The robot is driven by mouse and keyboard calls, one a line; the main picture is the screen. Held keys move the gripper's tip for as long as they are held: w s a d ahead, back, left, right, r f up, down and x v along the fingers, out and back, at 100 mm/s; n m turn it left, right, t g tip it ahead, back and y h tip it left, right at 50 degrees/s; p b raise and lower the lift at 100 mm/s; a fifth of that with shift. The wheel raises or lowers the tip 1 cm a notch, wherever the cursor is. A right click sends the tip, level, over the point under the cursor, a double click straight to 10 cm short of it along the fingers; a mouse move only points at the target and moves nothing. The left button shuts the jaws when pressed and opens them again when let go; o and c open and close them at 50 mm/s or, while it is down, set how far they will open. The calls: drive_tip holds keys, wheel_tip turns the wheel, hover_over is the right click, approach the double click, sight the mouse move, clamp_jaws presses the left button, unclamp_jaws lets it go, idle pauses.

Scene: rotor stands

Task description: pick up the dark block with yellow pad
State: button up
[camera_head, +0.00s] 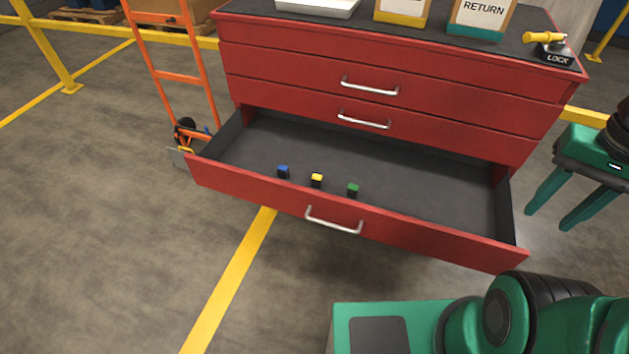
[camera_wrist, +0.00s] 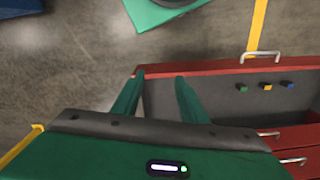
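The dark block with yellow pad (camera_head: 317,180) stands in the open bottom drawer (camera_head: 420,185), between a blue-padded block (camera_head: 283,172) and a green-padded block (camera_head: 352,190). In the wrist view the yellow-padded block (camera_wrist: 267,87) shows at the right, small, between the other two. My gripper (camera_head: 550,215) is at the right of the head view, beside the drawer's right end and well away from the blocks. Its two green fingers are apart with nothing between them, and they also show in the wrist view (camera_wrist: 159,82).
The red cabinet (camera_head: 400,60) has closed drawers above the open one. On top are a white tray (camera_head: 318,6), a RETURN box (camera_head: 482,18) and a LOCK device (camera_head: 553,50). An orange hand truck (camera_head: 180,60) stands left. The drawer's front wall (camera_head: 270,200) has a handle. The rest of the drawer floor is clear.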

drive_tip(key=w+a+f+m, duration=0.1)
drive_tip(key=w+f, duration=0.2)
drive_tip(key=w, duration=0.2)
drive_tip(key=w+a+f, duration=0.1)
drive_tip(key=w+f, duration=0.2)
drive_tip(key=w, duration=0.2)
drive_tip(key=m+t+y, duration=0.4)
drive_tip(key=m+y, duration=0.8)
drive_tip(key=m, duration=0.1)
approach(318, 176)
drive_tip(key=s+d, duration=0.2)
drive_tip(key=d, duration=0.1)
drive_tip(key=shift+s+d+r, duration=0.1)
drive_tip(key=shift+s+r, duration=0.1)
drive_tip(key=shift+r, duration=0.2)
drive_tip(key=shift+w+a+f+m+t+y, duration=0.3)
drive_tip(key=shift+w+a+m, duration=0.15)
drive_tip(key=shift+m, duration=0.25)
drive_tip(key=shift+w+a, duration=0.1)
drive_tip(key=shift+a, duration=0.15)
drive_tip(key=x, duration=1)
drive_tip(key=shift+w+a+f, duration=0.15)
drive_tip(key=shift+w, duration=0.1)
clamp_jaws()
